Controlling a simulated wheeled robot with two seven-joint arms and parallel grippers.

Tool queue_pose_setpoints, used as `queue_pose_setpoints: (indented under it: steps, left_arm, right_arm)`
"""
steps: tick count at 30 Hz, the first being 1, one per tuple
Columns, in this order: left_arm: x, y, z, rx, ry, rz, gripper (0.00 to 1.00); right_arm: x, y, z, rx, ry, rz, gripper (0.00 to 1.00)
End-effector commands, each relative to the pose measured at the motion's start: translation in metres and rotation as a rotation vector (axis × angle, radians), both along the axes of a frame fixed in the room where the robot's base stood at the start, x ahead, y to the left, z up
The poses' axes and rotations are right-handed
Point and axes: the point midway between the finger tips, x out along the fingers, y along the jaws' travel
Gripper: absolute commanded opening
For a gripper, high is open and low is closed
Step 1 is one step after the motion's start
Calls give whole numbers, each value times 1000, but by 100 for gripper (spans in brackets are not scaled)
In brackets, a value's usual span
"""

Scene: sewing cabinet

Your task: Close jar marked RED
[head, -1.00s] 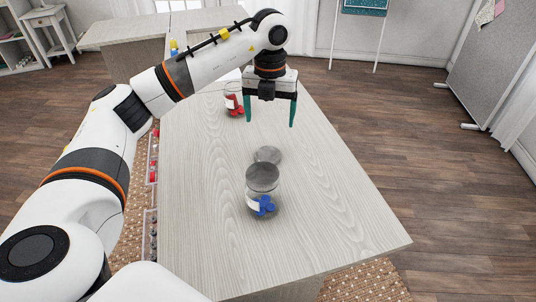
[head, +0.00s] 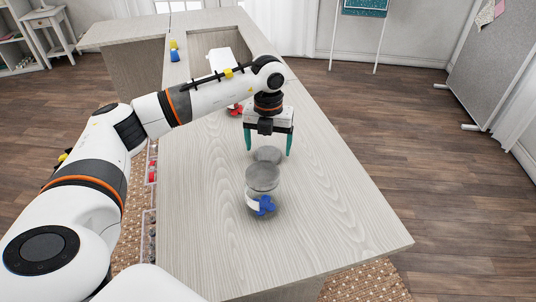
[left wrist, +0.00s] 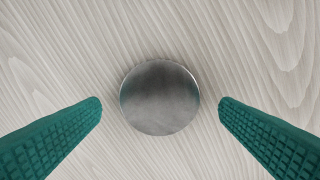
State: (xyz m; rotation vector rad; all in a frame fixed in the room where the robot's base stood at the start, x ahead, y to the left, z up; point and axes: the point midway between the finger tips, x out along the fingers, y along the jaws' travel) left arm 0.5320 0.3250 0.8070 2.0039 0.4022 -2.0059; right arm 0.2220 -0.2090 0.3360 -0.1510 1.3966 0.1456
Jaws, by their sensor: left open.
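My left gripper (head: 268,151) is open, with its green fingers pointing down on both sides of a round grey metal lid (head: 267,155). The lid lies flat on the table; in the left wrist view it sits between the two fingers (left wrist: 160,100), with a gap on each side. A jar with red pieces (head: 235,110) stands farther back, mostly hidden behind my left arm. A clear jar with blue pieces (head: 262,192) and a white label stands nearer than the lid. I cannot read any marking. My right gripper is out of view.
The pale wood table (head: 340,215) is clear to the right and in front. Clear bins (head: 150,228) with small parts run along its left edge. A blue and yellow item (head: 174,50) stands far back left.

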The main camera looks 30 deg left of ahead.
Motion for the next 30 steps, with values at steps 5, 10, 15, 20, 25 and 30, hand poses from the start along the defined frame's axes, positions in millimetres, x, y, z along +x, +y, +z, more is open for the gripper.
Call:
queue_pose_setpoints:
  steps: [5, 10, 15, 20, 25, 30]
  left_arm:
    - [0, 0, -14, -1, 0, -1, 85]
    - [0, 0, -15, -1, -1, -1, 85]
    - [0, 0, -14, -1, -1, -1, 83]
    - [0, 0, -14, -1, -1, -1, 57]
    - [0, 0, -14, -1, -1, -1, 38]
    - [0, 0, -14, -1, -1, 0, 38]
  right_arm:
    - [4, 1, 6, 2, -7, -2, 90]
    - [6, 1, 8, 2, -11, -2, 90]
    - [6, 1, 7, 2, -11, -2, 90]
    - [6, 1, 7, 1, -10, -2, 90]
    - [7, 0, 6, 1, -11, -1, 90]
    - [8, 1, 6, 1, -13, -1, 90]
